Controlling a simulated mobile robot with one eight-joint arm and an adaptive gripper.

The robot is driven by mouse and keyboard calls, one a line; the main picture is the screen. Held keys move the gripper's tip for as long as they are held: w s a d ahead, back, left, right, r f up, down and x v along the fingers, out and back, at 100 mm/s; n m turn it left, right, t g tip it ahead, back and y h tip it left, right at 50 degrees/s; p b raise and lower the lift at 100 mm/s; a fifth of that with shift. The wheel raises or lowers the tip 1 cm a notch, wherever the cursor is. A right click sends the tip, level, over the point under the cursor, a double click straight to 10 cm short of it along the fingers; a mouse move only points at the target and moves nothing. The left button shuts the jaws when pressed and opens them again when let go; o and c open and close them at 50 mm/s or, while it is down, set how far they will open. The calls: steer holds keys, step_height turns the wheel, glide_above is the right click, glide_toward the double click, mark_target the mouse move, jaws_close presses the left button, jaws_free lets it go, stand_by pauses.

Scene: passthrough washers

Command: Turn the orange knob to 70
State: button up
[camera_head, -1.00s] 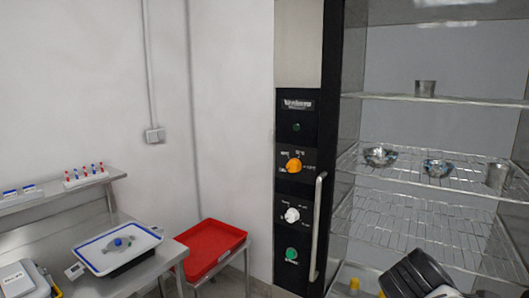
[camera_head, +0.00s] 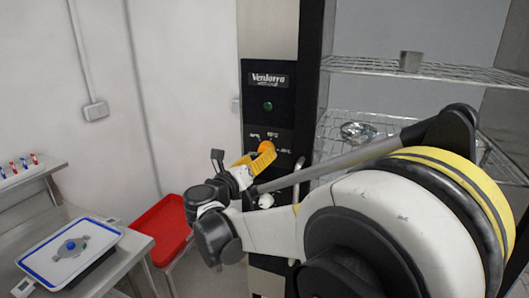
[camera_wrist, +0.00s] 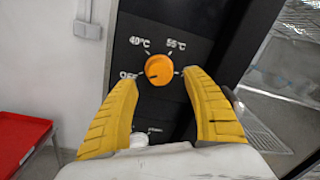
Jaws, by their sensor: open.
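The orange knob (camera_head: 265,146) is on the black control panel (camera_head: 268,84) of the cabinet, partly behind my yellow fingers in the head view. In the wrist view the round orange knob (camera_wrist: 160,66) faces me, and its dark mark points left, toward OFF. The labels OFF, 40°C and 55°C show around it; the label to the right is not readable. My gripper (camera_wrist: 158,78) is open, with one yellow finger on the left and one on the right of the knob. It also shows in the head view (camera_head: 262,157). I cannot tell whether the fingers touch the knob.
A white knob (camera_wrist: 138,140) sits below the orange one, near the left finger. A green button (camera_head: 267,105) is above. The cabinet's metal handle (camera_head: 297,180) is to the right. A red tray (camera_head: 162,229) and a table with a blue-rimmed tray (camera_head: 35,283) are left.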

mark_target(264, 145)
steer(key=x, duration=0.4)
steer(key=shift+w, duration=0.2)
steer(key=c, duration=1.2)
